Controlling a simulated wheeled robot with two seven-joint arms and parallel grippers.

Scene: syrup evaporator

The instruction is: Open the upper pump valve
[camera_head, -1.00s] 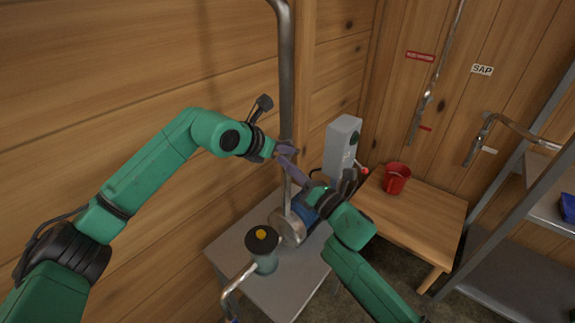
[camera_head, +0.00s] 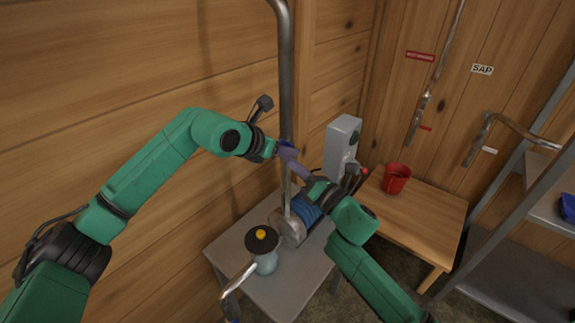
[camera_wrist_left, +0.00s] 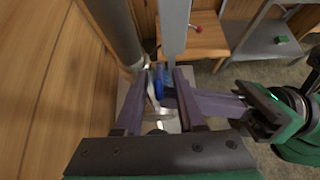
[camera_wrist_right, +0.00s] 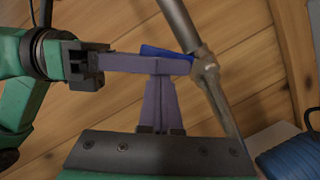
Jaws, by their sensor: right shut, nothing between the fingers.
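The upper pump valve (camera_wrist_right: 205,72) sits on the steel vertical pipe, and its blue handle (camera_wrist_right: 166,52) points left from the pipe in the right wrist view. The handle also shows in the left wrist view (camera_wrist_left: 158,84), in the space between the fingers of my left gripper (camera_wrist_left: 166,72). The left gripper is open, its fingers apart around the handle. My right gripper (camera_wrist_right: 160,78) is shut and empty. Its tips are right by the handle and the left gripper's fingers; I cannot tell whether they touch. In the head view the grippers overlap and partly hide the valve.
The blue pump (camera_head: 308,212) stands on a grey table (camera_head: 290,285) below, with a black-topped fitting (camera_head: 262,243) beside it. A grey control box (camera_head: 342,145) stands behind. A red bucket (camera_head: 397,178) is on the wooden table (camera_head: 420,215) at right. The wooden wall is close on the left.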

